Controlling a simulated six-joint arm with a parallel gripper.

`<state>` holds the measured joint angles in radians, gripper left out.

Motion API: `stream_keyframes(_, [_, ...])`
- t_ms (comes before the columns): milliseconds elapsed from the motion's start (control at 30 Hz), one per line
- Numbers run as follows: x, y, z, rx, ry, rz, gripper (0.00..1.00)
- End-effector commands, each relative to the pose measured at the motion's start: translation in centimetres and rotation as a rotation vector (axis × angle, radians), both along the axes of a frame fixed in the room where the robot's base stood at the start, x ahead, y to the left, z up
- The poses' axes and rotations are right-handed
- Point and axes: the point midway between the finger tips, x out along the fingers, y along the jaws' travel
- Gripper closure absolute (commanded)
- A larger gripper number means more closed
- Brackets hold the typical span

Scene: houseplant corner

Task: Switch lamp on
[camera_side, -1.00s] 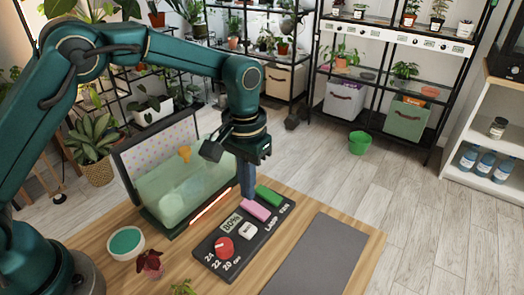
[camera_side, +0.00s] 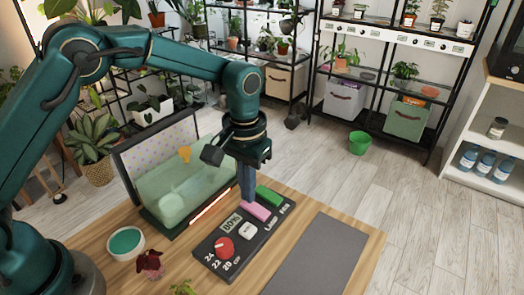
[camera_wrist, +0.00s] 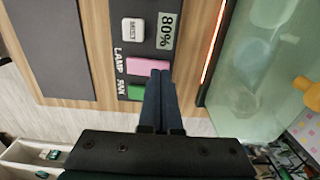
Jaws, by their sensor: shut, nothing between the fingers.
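The dark control panel (camera_side: 240,236) lies on the wooden table. Its pink rocker (camera_wrist: 145,67), beside the LAMP label (camera_wrist: 118,61), also shows in the side view (camera_side: 258,212). A green rocker (camera_side: 269,196) sits by the FAN label, a white MIST button (camera_side: 247,231) on the other side of the pink one. My gripper (camera_side: 248,201) is shut and empty, pointing down at the end of the pink rocker. In the wrist view my fingertips (camera_wrist: 160,72) overlap that rocker's right end; I cannot tell whether they touch it.
A glass tank (camera_side: 172,185) stands behind the panel, with a glowing orange strip (camera_side: 211,205) along its near edge. A red knob (camera_side: 224,247) and an 80% display (camera_side: 231,225) are on the panel. A grey mat (camera_side: 318,258) lies right; a white bowl (camera_side: 126,243) stands left.

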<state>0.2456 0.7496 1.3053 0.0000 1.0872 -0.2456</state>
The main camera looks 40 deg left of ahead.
Motion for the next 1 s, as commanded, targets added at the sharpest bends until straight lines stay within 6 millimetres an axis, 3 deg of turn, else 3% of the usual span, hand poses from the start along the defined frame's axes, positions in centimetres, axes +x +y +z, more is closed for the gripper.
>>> stream_keyframes(800, [0.0,0.0,-1.2,0.0,0.0,0.0,1.0])
stream_keyframes(1000, [0.1,0.0,-0.6,-0.001,-0.003,0.0,1.0])
